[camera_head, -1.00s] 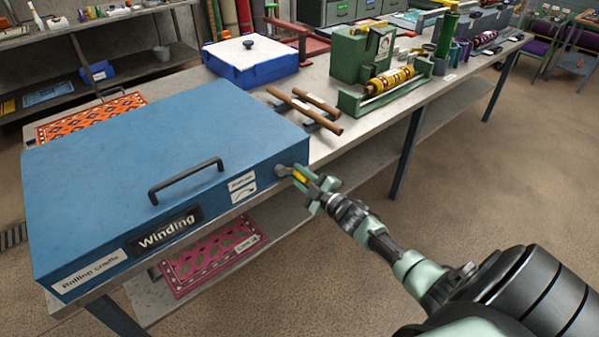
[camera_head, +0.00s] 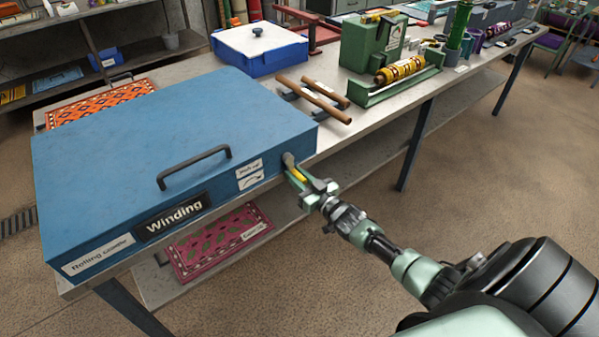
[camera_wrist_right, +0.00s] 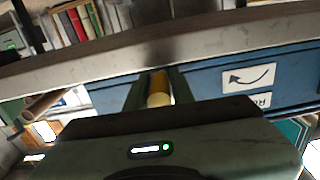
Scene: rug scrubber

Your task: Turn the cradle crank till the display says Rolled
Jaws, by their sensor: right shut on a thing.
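The rolling cradle (camera_head: 120,135) is a big blue box with a black handle on the bench. Its front display (camera_head: 174,217) reads "Winding". The crank (camera_head: 289,160) sits at the right end of the cradle's front face, with a grey hub and a yellow grip. My right gripper (camera_head: 304,181) is shut on the crank's yellow grip, in front of the cradle. In the right wrist view the yellow grip (camera_wrist_right: 159,88) lies between the two fingers. A curved arrow label (camera_wrist_right: 249,77) is beside it. My left gripper is not in view.
Brown rods (camera_head: 318,103) lie on a rack right of the cradle. A blue-and-white box (camera_head: 258,50) and a green machine with a patterned roll (camera_head: 400,70) stand farther back. A red rug (camera_head: 218,242) lies on the shelf below.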

